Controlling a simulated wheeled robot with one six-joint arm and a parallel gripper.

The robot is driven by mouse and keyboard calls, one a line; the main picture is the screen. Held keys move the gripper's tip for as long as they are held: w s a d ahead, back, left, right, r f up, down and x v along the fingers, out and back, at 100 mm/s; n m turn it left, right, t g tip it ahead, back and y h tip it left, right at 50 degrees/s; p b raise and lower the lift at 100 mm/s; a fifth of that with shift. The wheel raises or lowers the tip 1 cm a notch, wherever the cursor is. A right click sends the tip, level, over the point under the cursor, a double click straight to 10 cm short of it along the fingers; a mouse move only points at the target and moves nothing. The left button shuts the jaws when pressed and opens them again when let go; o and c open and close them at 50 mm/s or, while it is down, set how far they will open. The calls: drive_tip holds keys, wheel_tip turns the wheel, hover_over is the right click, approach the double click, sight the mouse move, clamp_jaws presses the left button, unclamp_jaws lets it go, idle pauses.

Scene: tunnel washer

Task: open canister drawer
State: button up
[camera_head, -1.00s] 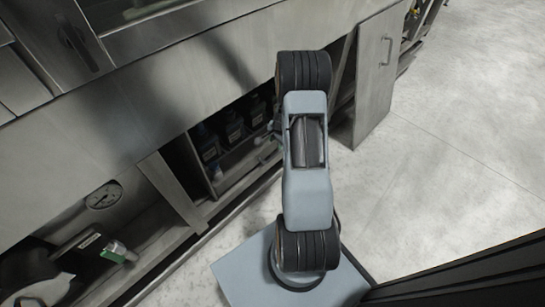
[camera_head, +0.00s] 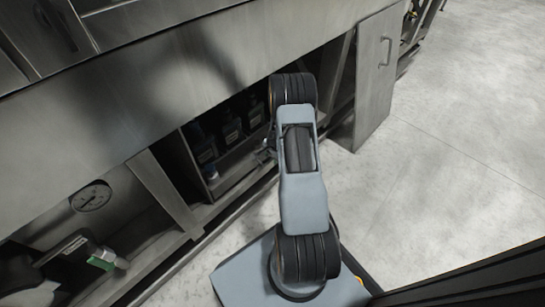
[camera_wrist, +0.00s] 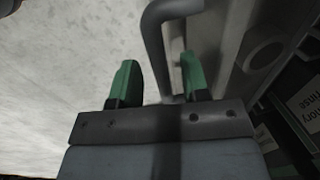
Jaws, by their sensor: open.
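The canister drawer (camera_head: 226,182) sits low in the steel cabinet, with several dark, labelled canisters (camera_head: 229,131) in it. Labelled canisters also show at the right edge of the wrist view (camera_wrist: 301,112). In the wrist view, a grey bent bar handle (camera_wrist: 155,52) stands out from a pale metal panel (camera_wrist: 225,45). My gripper (camera_wrist: 158,75) has its green fingers apart, one on each side of the handle's lower end. The fingers are not closed on it. In the head view my arm hides most of the gripper and handle. I cannot tell how far out the drawer is.
A cabinet door (camera_head: 374,75) with a handle stands to the right of my arm. A gauge (camera_head: 91,196) and a green-tipped fitting (camera_head: 103,260) are in the bay at lower left. The pale floor (camera_head: 455,150) on the right is clear.

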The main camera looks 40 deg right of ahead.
clamp_jaws()
drive_tip(key=shift+s, duration=0.15)
idle(0.4)
